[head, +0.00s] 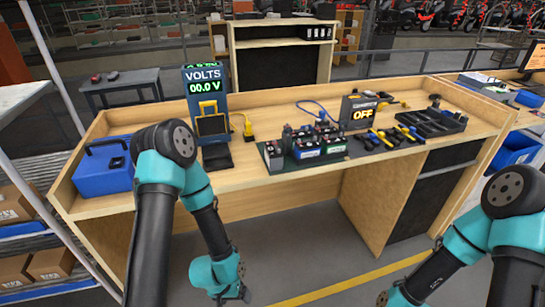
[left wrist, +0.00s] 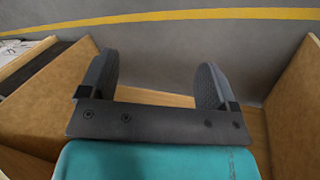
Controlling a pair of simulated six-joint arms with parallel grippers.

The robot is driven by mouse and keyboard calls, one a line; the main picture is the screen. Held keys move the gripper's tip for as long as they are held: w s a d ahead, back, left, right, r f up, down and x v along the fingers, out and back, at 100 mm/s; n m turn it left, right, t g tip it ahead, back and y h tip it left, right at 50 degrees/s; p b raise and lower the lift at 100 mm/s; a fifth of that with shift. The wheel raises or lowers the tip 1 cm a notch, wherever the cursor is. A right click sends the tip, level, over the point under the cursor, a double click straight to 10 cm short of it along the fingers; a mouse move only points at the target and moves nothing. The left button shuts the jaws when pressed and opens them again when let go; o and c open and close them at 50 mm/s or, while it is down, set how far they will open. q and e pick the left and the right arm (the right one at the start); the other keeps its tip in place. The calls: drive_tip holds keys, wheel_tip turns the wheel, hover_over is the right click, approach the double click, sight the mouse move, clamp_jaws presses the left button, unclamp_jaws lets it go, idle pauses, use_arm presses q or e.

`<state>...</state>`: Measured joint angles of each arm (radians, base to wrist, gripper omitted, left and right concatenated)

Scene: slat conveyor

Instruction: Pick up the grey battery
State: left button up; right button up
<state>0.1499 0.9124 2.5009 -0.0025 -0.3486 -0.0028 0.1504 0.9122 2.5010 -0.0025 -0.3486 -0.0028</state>
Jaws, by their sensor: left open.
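Several small batteries stand in a group on a dark mat at the middle of the workbench in the head view. The leftmost, with a light grey front, looks like the grey battery (head: 273,157). My left gripper (head: 236,295) hangs low in front of the bench, below and apart from the batteries. In the left wrist view its two fingers (left wrist: 156,78) are spread with nothing between them. My right arm shows at lower right; its fingers cannot be made out.
A voltmeter stand (head: 206,90) rises at the bench's back left, with a blue box (head: 104,168) at its left end. A box reading OFF (head: 358,112), hand tools (head: 390,138) and a black tray (head: 433,122) lie right of the batteries. The bench's front edge lies between gripper and batteries.

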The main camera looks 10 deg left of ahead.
use_arm(q)
drive_tip(key=w+d+r+y, duration=0.1)
drive_tip(key=w+d+r, duration=0.3)
drive_tip(key=w+r, duration=0.6)
drive_tip(key=w+d+r, duration=0.4)
drive_tip(key=w+r, duration=0.2)
drive_tip(key=w, duration=0.7)
drive_tip(key=w+r+n+t+y, duration=0.1)
drive_tip(key=w+r, duration=0.2)
drive_tip(key=r, duration=0.7)
drive_tip(key=w+a+r+n+t+y, duration=0.1)
drive_tip(key=w+r, duration=0.3)
drive_tip(key=r, duration=0.7)
drive_tip(key=w+a+r+n+t+y, duration=0.1)
drive_tip(key=w+r+n+y, duration=0.1)
drive_tip(key=r, duration=0.9)
drive_tip(key=shift+w+r+y, duration=0.2)
drive_tip(key=shift+w+y, duration=0.3)
drive_tip(key=shift+w, duration=0.4)
approach(273, 149)
drive_tip(key=x, duration=0.5)
drive_tip(key=shift+w+f, duration=0.1)
drive_tip(key=shift+w+a+f, duration=0.1)
drive_tip(key=shift+f, duration=0.1)
